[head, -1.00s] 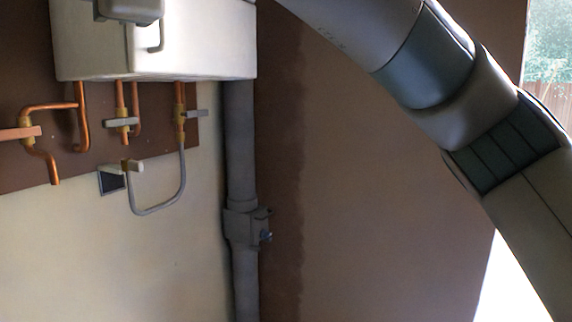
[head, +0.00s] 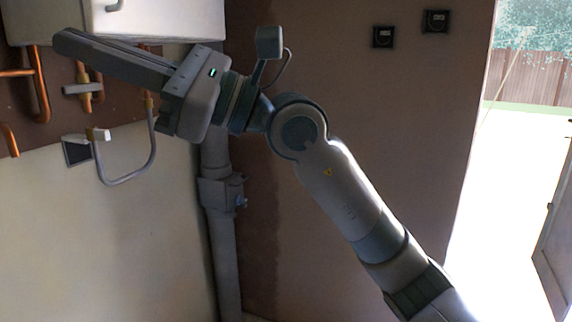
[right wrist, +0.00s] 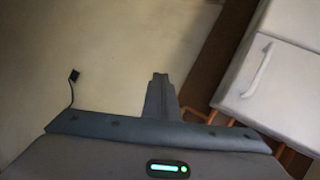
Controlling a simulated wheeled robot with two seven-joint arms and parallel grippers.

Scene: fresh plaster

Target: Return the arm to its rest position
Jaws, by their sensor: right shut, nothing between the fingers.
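My right arm comes in from the lower right in the head view and reaches up and left. Its gripper (head: 112,58) lies in front of the lower part of the white boiler (head: 175,22) and its copper pipes. The gripper's fingers are together, with nothing between them. In the right wrist view the shut fingers (right wrist: 158,96) point over the pale wall, with the boiler (right wrist: 275,85) to their right. I cannot tell how far the fingertips are from the boiler. My left gripper is not in view.
Copper pipes (head: 40,88) and a grey hose (head: 128,178) hang below the boiler. A grey vertical pipe (head: 226,262) runs down the corner. Two dark sockets (head: 383,37) sit on the brown plaster wall (head: 390,130). A bright doorway (head: 515,190) opens at right.

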